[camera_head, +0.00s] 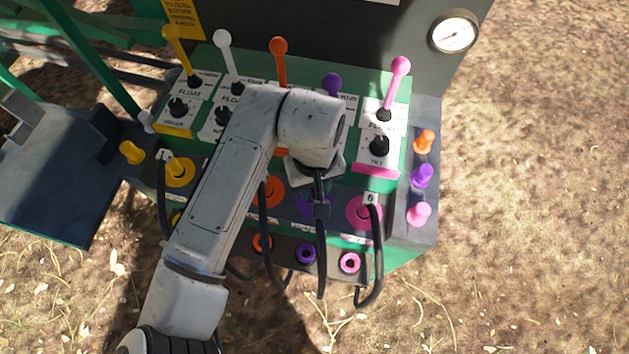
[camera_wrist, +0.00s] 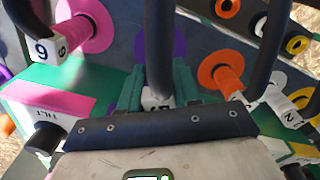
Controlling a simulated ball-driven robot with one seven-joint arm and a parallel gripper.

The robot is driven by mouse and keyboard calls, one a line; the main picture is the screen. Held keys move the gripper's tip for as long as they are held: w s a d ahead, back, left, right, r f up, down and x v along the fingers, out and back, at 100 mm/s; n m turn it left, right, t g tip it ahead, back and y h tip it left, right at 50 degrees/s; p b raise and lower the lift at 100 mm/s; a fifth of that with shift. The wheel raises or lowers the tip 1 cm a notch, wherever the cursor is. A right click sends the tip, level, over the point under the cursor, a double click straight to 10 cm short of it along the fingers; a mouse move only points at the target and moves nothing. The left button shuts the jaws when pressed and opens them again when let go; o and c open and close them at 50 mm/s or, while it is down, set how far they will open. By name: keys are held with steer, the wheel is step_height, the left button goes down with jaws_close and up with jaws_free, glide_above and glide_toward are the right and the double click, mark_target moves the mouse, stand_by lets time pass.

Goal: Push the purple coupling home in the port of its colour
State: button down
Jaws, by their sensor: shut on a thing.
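The purple port (camera_head: 304,206) shows as a purple ring on the sloping front panel; in the wrist view its ring (camera_wrist: 176,42) lies just beyond my fingers. My gripper (camera_head: 319,199) is at this port, in front of its right part. In the wrist view my gripper (camera_wrist: 157,84) is shut on the purple coupling, whose black hose (camera_wrist: 158,50) rises between the fingers. A white tag (camera_wrist: 157,101) shows there, its number unclear. The coupling's own body and colour are hidden by fingers and hose. I cannot tell how deep it sits in the port.
A pink port (camera_head: 362,212) with a hose tagged 6 is to the right; an orange port (camera_head: 271,191) with a hose is to the left. Lower sockets include a purple one (camera_head: 306,253). Levers stand above, including a pink one (camera_head: 398,78). Coloured caps (camera_head: 423,176) line the right side.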

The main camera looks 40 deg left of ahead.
steer(key=shift+f, duration=1.05)
stand_by(0.9)
steer(key=shift+f+p, duration=0.8)
steer(key=shift+p, duration=0.85)
stand_by(4.3)
